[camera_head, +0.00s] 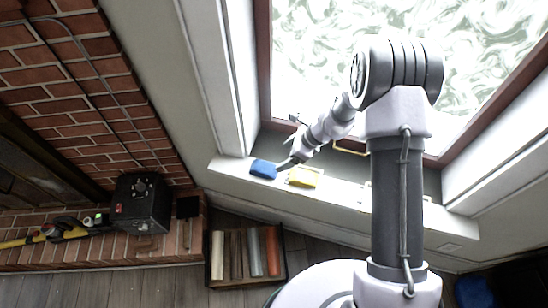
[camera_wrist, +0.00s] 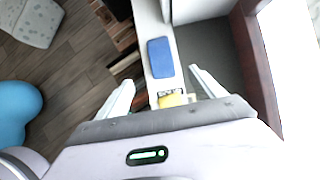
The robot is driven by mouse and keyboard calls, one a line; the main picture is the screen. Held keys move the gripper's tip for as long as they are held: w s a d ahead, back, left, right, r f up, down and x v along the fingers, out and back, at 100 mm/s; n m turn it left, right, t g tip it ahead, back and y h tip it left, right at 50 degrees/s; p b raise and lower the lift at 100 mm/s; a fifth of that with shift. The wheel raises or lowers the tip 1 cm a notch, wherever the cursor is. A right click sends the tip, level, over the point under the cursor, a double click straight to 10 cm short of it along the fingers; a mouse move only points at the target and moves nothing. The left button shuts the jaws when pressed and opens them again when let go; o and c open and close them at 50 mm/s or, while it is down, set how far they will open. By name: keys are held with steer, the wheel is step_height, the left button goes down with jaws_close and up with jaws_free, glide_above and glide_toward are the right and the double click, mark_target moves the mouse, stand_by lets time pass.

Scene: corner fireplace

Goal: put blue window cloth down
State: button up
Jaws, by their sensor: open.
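The blue window cloth (camera_head: 263,169) lies flat on the left part of the white window sill (camera_head: 341,191). In the wrist view the blue cloth (camera_wrist: 160,57) lies ahead of the fingertips, roughly in line with the gap between them. My gripper (camera_head: 285,163) is open, close to the right of the cloth in the head view. In the wrist view my gripper (camera_wrist: 161,78) shows its two fingers wide apart with nothing held between them. Whether a finger touches the cloth cannot be told.
A yellow cloth (camera_head: 304,176) lies on the sill just right of the blue one; it also shows in the wrist view (camera_wrist: 172,100). The window frame (camera_head: 264,60) rises behind the sill. A crate of rolls (camera_head: 246,280) and a black box (camera_head: 141,203) stand below.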

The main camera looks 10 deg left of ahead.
steer(key=s+d+r+n+t, duration=0.1)
steer(key=s+d+r+n, duration=0.15)
steer(key=r, duration=0.75)
steer(key=s+d+r+n+h, duration=0.1)
steer(key=s+d+r+n, duration=0.15)
steer(key=r, duration=0.65)
steer(key=s+d+r+n+t, duration=0.1)
steer(key=s+d+r+n, duration=0.2)
steer(key=r, duration=0.7)
steer(key=s+d+r+n+t+h, duration=0.1)
steer(key=s+d+r+n, duration=0.2)
steer(key=s, duration=0.5)
steer(key=s+d+r+n+t+h, duration=0.2)
steer(key=s+r+n, duration=0.2)
steer(key=s, duration=0.4)
steer(key=shift+s+d+p, duration=0.25)
steer(key=shift+d+p, duration=0.1)
steer(key=shift+d, duration=0.05)
step_height(320, 180, down, 6)
steer(key=b, duration=0.6)
steer(key=shift+f, duration=0.2)
